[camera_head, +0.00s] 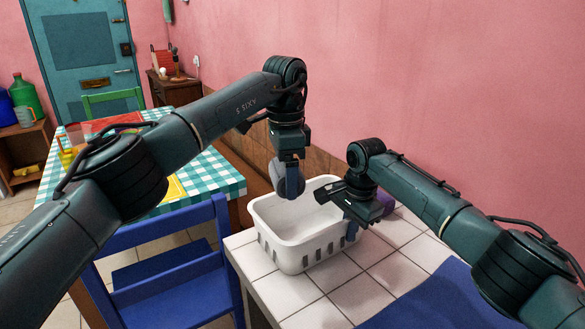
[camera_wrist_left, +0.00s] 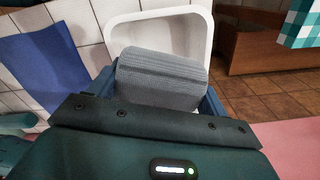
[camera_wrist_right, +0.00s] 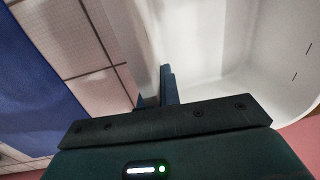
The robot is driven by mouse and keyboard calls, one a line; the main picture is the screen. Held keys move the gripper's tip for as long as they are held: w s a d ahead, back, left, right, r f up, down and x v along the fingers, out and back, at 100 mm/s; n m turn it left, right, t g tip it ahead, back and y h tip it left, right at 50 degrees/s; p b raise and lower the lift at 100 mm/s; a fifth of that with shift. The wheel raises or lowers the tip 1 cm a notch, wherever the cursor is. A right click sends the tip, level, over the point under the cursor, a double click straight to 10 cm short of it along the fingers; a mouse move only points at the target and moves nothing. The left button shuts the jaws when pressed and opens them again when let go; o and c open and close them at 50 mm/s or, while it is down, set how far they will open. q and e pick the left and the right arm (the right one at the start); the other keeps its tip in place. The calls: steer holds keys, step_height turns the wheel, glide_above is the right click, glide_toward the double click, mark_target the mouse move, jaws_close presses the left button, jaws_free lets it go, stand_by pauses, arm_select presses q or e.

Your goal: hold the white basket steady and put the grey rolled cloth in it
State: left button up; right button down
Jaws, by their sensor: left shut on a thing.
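The white basket (camera_head: 290,255) stands upright on the tiled counter, with slots along its side. My left gripper (camera_head: 288,163) points down and is shut on the grey rolled cloth (camera_head: 289,183), holding it over the back left part of the basket. The cloth (camera_wrist_left: 162,78) spans between the fingers in the left wrist view, with the basket rim (camera_wrist_left: 207,35) behind it. My right gripper (camera_head: 351,222) is at the basket's right wall. In the right wrist view its fingers (camera_wrist_right: 160,95) are close together at the wall, seemingly pinching it; the contact is partly hidden.
A purple object (camera_head: 387,203) is partly hidden behind my right gripper. A blue cloth (camera_head: 440,300) lies at the counter's front right. A blue chair (camera_head: 170,275) and a checkered table (camera_head: 215,178) stand to the left. White tiles (camera_head: 345,292) in front of the basket are clear.

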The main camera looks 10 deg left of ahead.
arm_select(q)
step_height(320, 180, down, 16)
steer(key=shift+f, duration=0.15)
stand_by(0.8)
steer(key=o, duration=1)
step_height(320, 180, up, 12)
steer(key=shift+r, duration=0.1)
stand_by(0.3)
